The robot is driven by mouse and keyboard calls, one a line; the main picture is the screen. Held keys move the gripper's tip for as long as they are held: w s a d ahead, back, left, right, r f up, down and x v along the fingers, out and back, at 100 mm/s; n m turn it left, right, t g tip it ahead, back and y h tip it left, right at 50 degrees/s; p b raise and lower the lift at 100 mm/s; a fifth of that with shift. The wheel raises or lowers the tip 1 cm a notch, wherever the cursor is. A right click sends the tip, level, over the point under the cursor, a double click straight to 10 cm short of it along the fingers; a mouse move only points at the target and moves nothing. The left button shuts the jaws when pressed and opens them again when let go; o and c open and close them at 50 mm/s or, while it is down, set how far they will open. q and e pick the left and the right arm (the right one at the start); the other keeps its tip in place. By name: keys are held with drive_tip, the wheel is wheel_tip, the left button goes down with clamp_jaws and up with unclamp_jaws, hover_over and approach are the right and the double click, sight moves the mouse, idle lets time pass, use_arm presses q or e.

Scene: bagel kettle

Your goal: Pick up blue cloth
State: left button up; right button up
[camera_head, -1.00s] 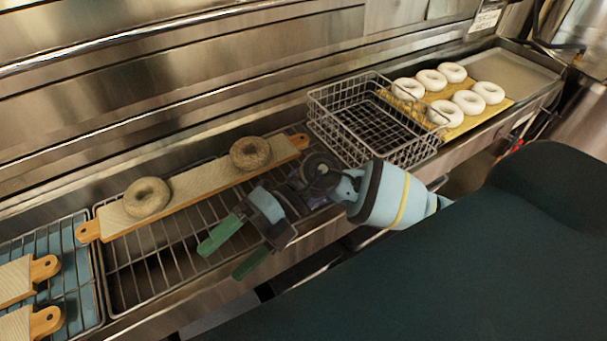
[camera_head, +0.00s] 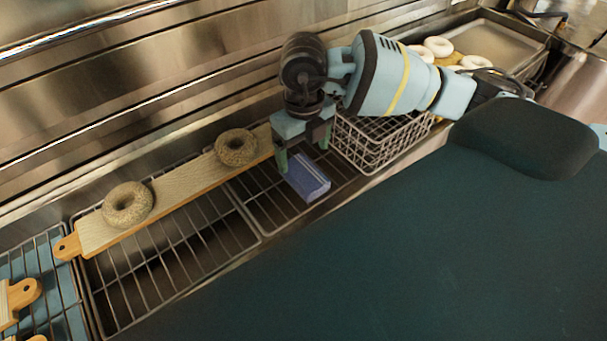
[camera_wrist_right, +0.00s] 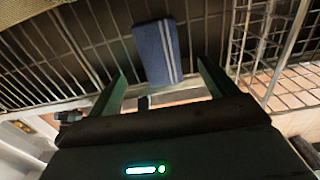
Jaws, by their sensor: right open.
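The blue cloth (camera_head: 307,178) is a folded blue block with pale stripes, lying on the wire rack to the left of the wire basket. In the right wrist view the cloth (camera_wrist_right: 157,52) shows just beyond the space between my fingertips. My right gripper (camera_head: 303,157) is open, pointing down over the rack at the cloth's far end, with green fingers. In the right wrist view the open, empty right gripper (camera_wrist_right: 160,75) has one finger to each side of the cloth's near end. Whether the fingers touch it cannot be told. My left gripper is not in view.
A wire basket (camera_head: 375,150) stands close to the right of the cloth. A wooden board (camera_head: 180,188) with two seeded bagels lies to the left. White bagels (camera_head: 438,46) sit behind my right arm. Bare rack (camera_head: 160,262) lies at the front left.

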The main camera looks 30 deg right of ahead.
sight(304, 172)
drive_tip(key=shift+s+f, duration=0.1)
drive_tip(key=shift+f, duration=3.35)
drive_tip(key=shift+c, duration=0.4)
drive_tip(key=c, duration=1.1)
drive_tip(key=shift+r, duration=5.1)
drive_tip(key=o, duration=0.4)
drive_tip(key=shift+c, duration=1.1)
drive_tip(key=shift+a, duration=0.1)
